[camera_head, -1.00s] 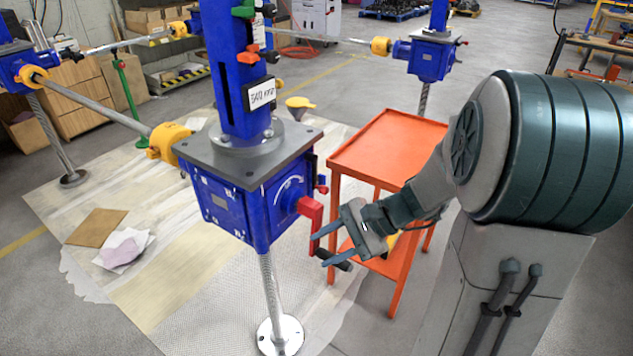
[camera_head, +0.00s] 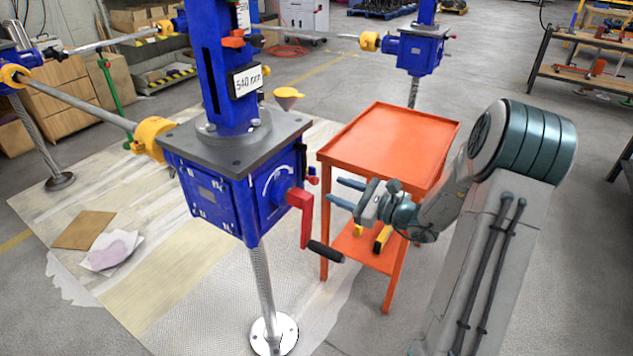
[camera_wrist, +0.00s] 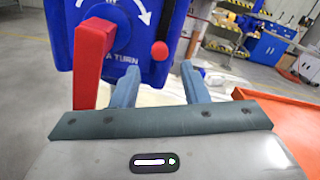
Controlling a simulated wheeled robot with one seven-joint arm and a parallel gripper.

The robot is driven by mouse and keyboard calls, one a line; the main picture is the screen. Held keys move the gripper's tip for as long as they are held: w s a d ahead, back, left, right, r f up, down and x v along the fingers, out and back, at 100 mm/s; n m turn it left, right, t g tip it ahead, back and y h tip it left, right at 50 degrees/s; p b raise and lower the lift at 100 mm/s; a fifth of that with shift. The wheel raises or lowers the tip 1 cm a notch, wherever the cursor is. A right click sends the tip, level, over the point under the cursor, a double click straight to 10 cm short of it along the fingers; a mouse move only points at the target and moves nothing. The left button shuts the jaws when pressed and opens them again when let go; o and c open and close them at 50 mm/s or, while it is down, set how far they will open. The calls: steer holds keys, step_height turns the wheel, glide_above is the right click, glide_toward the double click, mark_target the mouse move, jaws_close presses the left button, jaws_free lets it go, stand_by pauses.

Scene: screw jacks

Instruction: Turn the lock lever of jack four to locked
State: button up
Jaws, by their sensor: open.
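The nearest jack is a blue gearbox (camera_head: 225,195) with a grey top plate and a blue column above. On its right face is a red crank (camera_head: 301,215) with a black handle (camera_head: 325,251), hanging down. A small red lever (camera_head: 312,181) sits just above and right of the crank's hub. In the wrist view the lever's round red knob (camera_wrist: 160,50) shows beyond and between my fingertips, right of the red crank (camera_wrist: 92,62). My gripper (camera_head: 338,192) is open and empty, right of the crank, pointing at the gearbox and apart from it. No jack number is readable.
An orange trolley (camera_head: 390,140) stands close behind my gripper. A sign reading 540 mm (camera_head: 247,80) is on the column. A yellow coupling (camera_head: 155,138) and shaft join the gearbox on the left. Another blue jack (camera_head: 415,52) stands behind.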

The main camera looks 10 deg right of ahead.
mark_target(318, 182)
steer(key=x, duration=0.7)
steer(key=shift+w+a, duration=0.2)
jaws_close()
steer(key=shift+d+f, duration=0.1)
